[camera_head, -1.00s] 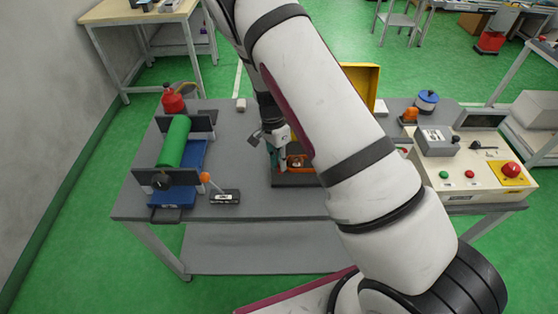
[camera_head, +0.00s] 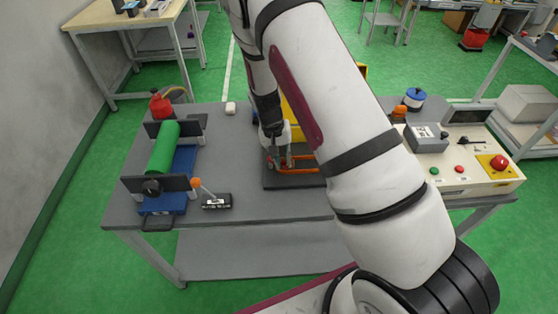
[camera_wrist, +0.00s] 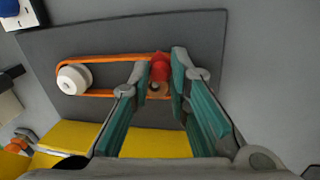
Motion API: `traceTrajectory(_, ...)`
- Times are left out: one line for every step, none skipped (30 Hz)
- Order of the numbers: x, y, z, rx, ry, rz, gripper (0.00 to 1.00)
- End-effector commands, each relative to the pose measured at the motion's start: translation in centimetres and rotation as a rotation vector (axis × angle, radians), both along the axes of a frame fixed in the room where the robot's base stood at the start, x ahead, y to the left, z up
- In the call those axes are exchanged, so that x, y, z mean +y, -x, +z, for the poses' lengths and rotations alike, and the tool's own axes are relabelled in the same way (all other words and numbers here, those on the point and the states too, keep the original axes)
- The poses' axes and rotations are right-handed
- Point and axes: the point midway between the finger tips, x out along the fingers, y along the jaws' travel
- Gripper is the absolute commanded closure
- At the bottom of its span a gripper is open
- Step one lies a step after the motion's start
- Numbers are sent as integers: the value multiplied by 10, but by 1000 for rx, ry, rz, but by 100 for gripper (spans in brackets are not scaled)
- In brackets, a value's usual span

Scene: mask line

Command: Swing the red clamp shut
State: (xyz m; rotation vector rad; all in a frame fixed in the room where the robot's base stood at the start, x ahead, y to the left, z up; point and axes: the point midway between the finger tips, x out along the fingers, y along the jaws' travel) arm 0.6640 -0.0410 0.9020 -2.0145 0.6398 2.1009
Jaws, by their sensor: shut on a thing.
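My gripper (camera_wrist: 164,72) has teal-padded fingers that close on a small red piece, which looks like the red clamp (camera_wrist: 160,66). In the head view my gripper (camera_head: 279,164) points down at the left end of a dark plate (camera_head: 290,181). An orange loop (camera_wrist: 112,57) runs on this plate from a white round wheel (camera_wrist: 74,79) to a copper-coloured part (camera_wrist: 158,90) between my fingers. The red piece is at that end of the loop. My fingers hide part of it, and how far the clamp is swung cannot be told. My arm hides the plate's right side in the head view.
A yellow bin (camera_wrist: 75,136) stands close to the plate, behind my gripper. A green roller (camera_head: 163,147) in a blue frame stands at the left. A control panel (camera_head: 470,178) with a red button is at the right.

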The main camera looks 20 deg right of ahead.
Motion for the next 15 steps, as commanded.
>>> traceTrajectory(-2, -2, 1, -2, 0, 43, 100)
traceTrajectory(-3, -3, 1, -3, -1, 72, 100)
traceTrajectory(-4, -4, 0, -4, -1, 110, 100)
traceTrajectory(-6, -5, 0, -2, -1, 138, 100)
traceTrajectory(-7, -5, 0, -3, -1, 166, 100)
traceTrajectory(-9, -7, 0, -3, 0, 204, 100)
traceTrajectory(-9, -8, 0, -4, 0, 232, 100)
traceTrajectory(-10, -9, 0, -3, -1, 261, 100)
traceTrajectory(-11, -10, 0, -3, -1, 296, 100)
traceTrajectory(-12, -11, 0, -4, -1, 324, 100)
traceTrajectory(-13, -12, 0, -3, -1, 350, 100)
traceTrajectory(-14, -14, 1, -4, -1, 384, 100)
traceTrajectory(-15, -15, 1, -4, -1, 410, 100)
traceTrajectory(-16, -15, 1, -4, -1, 433, 100)
traceTrajectory(-16, -17, 1, -4, -1, 463, 100)
